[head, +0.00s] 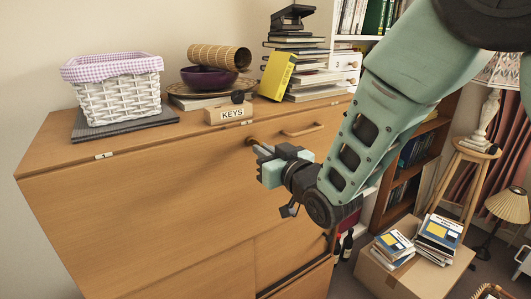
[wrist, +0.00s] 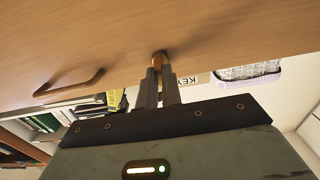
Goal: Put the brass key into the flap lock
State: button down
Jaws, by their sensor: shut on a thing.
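The wooden bureau flap (head: 150,190) is closed, with a round brass fitting, seemingly the flap lock (head: 250,141), near its top edge. In the wrist view a brass round piece (wrist: 160,57) shows at the fingertips, against the wood. My gripper (head: 259,149) is at the lock, its fingers pointing at the flap. In the wrist view my gripper (wrist: 160,75) has its two fingers close together, shut on the brass key. The key is mostly hidden between the fingers, and I cannot tell how far it is inside the lock.
A wooden bar handle (head: 303,130) is on the flap right of the lock, also in the wrist view (wrist: 70,84). On top stand a KEYS box (head: 229,115), a white basket (head: 118,98), a purple bowl (head: 210,80) and stacked books (head: 300,60). A cardboard box (head: 400,275) stands at lower right.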

jog(key=shift+w+a, duration=0.25)
jog(key=shift+w, duration=0.05)
dwell(0.5)
jog(key=c, duration=1.6)
grip_release()
jog(key=o, duration=0.6)
jog(key=shift+c, duration=0.2)
jog(key=shift+s+d, duration=0.1)
jog(key=b+v, duration=0.2)
jog(key=v, duration=0.5)
jog(key=shift+s+d+b, duration=0.2)
jog(key=shift+s+b, duration=0.1)
jog(key=shift+s, duration=0.05)
